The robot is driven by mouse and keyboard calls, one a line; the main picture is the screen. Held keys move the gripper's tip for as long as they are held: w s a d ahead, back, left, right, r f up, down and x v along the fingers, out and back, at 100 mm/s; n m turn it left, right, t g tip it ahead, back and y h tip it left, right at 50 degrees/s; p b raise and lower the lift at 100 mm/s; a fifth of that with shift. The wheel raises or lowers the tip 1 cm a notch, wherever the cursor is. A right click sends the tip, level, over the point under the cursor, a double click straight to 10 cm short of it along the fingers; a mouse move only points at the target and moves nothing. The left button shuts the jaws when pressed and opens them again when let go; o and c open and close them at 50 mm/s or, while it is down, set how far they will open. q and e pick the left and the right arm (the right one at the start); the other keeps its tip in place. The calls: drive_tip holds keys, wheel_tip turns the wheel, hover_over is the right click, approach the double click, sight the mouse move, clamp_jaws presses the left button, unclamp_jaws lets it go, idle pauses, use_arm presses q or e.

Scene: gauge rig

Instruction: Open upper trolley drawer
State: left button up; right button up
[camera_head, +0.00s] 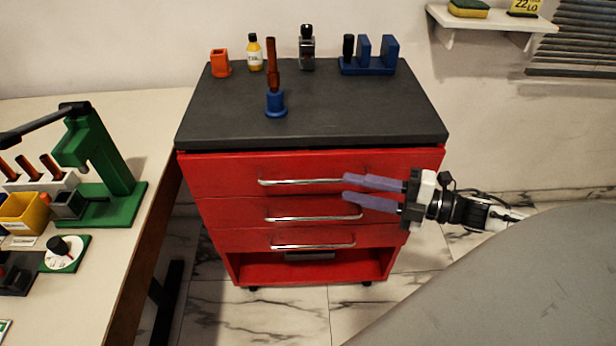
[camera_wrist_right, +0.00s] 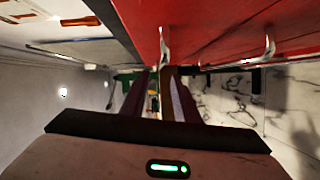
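The red trolley (camera_head: 215,215) has a dark grey top, and its upper drawer (camera_head: 225,170) looks shut. The upper drawer's silver bar handle (camera_head: 295,182) runs across its front, and its right end is hidden behind my fingers. My right gripper (camera_head: 344,187) comes in from the right with its two purple-grey fingers apart, one above the other, at that end. In the right wrist view the upper handle (camera_wrist_right: 163,45) shows just beyond the fingers (camera_wrist_right: 162,92). I cannot tell whether they touch it. My left gripper is not in view.
Two lower drawers have similar handles (camera_head: 315,217) (camera_head: 312,245), above an open shelf (camera_head: 255,268). An orange block, yellow bottle and blue holders stand on the trolley top (camera_head: 330,110). A bench (camera_head: 100,275) with a green rig (camera_head: 115,165) stands left. A grey surface (camera_head: 510,290) fills the lower right.

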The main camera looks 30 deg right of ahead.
sight(315, 181)
drive_tip(key=b+x, duration=0.1)
drive_tip(key=x, duration=0.8)
drive_tip(key=shift+w+a, duration=0.2)
clamp_jaws()
